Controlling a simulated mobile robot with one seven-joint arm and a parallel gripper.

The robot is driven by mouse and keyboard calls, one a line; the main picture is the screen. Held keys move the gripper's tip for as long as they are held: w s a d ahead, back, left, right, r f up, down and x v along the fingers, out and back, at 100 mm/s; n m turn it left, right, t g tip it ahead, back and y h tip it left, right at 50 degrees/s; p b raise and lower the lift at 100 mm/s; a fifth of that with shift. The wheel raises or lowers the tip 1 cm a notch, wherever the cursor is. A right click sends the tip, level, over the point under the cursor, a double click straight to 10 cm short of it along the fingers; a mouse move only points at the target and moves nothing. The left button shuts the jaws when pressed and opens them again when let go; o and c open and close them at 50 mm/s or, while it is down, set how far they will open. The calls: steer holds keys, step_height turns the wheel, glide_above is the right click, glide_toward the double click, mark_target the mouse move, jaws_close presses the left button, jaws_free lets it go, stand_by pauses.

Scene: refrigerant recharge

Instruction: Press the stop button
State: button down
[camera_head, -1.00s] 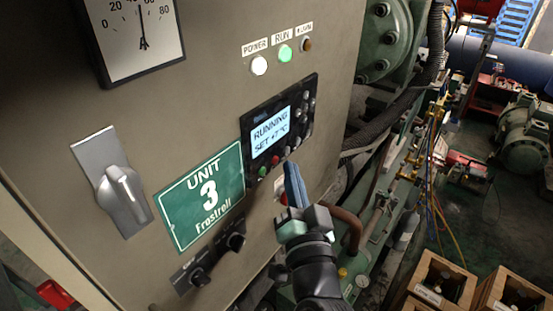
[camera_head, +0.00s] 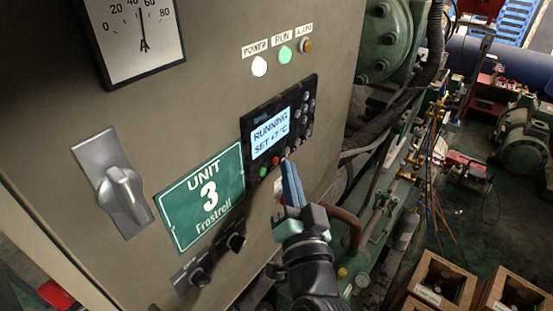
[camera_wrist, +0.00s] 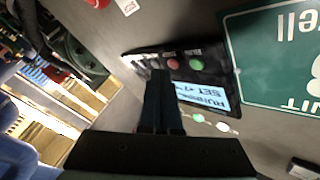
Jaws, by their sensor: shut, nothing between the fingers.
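The dark control panel (camera_head: 258,167) on the grey cabinet has a lit display (camera_head: 271,132) reading "RUNNING SET +7 °C". Below the display are a green button (camera_head: 263,172) and a red button (camera_head: 275,160), taken as the stop button. In the wrist view the red button (camera_wrist: 172,63) is just beyond the fingertips, beside the green button (camera_wrist: 196,65). My gripper (camera_head: 286,163) is shut and empty, its blue fingers pointing at the panel's lower edge, just right of the red button. I cannot tell whether the fingertips touch the panel.
The power lamp (camera_head: 259,66) is white and the run lamp (camera_head: 285,55) green; an amber lamp (camera_head: 305,45) sits beside them. A silver rotary handle (camera_head: 121,187), the Unit 3 sign (camera_head: 203,196) and two black knobs (camera_head: 236,241) are to the left. Pipes and machinery stand right of the cabinet.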

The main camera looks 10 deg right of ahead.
steer(key=shift+w+a, duration=0.35)
steer(key=shift+a, duration=0.05)
stand_by(0.9)
steer(key=shift+s+d+b, duration=0.45)
steer(key=shift+s+d, duration=0.1)
steer(key=s+d+b, duration=0.3)
steer(key=shift+s+d, duration=0.3)
stand_by(0.4)
stand_by(0.4)
